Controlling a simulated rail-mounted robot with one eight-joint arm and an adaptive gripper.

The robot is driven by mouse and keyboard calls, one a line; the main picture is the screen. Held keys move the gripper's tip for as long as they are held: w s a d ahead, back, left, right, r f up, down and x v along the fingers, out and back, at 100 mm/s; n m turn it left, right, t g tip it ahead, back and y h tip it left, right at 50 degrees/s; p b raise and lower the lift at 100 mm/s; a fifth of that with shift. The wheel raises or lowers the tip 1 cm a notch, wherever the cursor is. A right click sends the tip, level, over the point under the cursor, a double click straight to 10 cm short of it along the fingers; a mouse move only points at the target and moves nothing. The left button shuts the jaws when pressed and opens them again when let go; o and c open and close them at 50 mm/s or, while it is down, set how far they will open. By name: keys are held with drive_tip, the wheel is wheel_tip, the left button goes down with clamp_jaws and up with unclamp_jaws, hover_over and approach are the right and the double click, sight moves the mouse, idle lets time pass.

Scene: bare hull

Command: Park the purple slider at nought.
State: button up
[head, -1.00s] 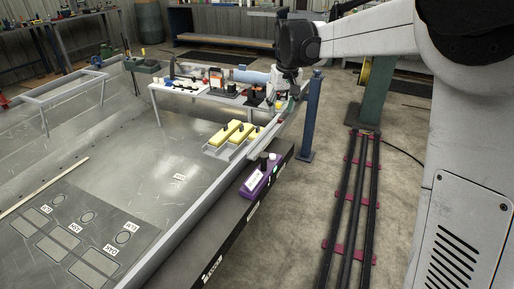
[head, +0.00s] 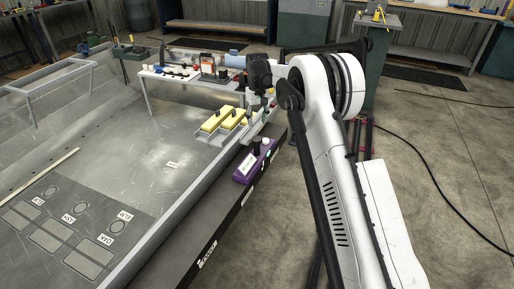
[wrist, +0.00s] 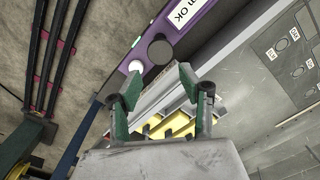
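The purple slider (head: 254,164) is a long purple block with a white label on the dark ledge along the metal table's right edge. A dark round knob (head: 256,143) stands on its far end, with a pale round piece beside it. In the wrist view the purple body (wrist: 200,22) runs across the top, with the black knob (wrist: 160,50) and pale disc (wrist: 136,66) near its end. The scale and its nought cannot be read. My gripper (wrist: 149,75) has its green fingers spread and empty, with the knob just beyond the tips. In the head view it hangs behind the slider.
Yellow blocks (head: 214,119) lie in a grey tray just beyond the slider. A white side table (head: 160,75) with tools stands behind. A panel with labelled pads (head: 50,236) is at the lower left.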

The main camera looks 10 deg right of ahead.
sight(257, 146)
wheel_tip(257, 146, down, 14)
drive_tip(key=b, duration=0.3)
idle(0.3)
drive_tip(key=shift+c, duration=0.5)
clamp_jaws()
